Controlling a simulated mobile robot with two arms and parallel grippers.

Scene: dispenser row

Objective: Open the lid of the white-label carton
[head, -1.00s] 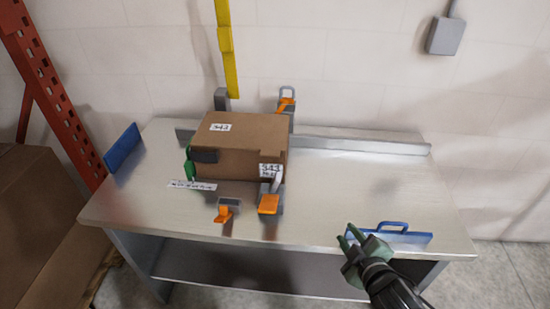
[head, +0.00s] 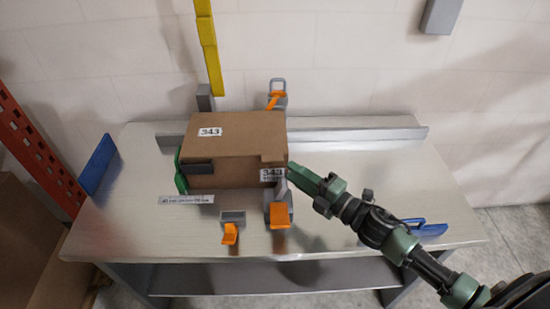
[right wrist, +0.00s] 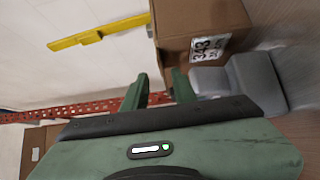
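The brown carton (head: 235,140) stands on the metal table with its top down flat. It has a white label marked 343 on top (head: 210,132) and another at the right end of its front (head: 272,175). The carton also shows in the right wrist view (right wrist: 195,18). My right gripper (head: 297,174) is at the carton's right side, its tips partly hidden near the front corner. In the right wrist view its two green fingers (right wrist: 158,88) are apart with nothing clearly between them. I cannot tell whether they touch the carton.
Grey and orange clamps stand in front (head: 230,232), at the front right corner (head: 280,215) and behind (head: 277,100). A green part (head: 180,175) is at the carton's left. The table's right half is mostly clear.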

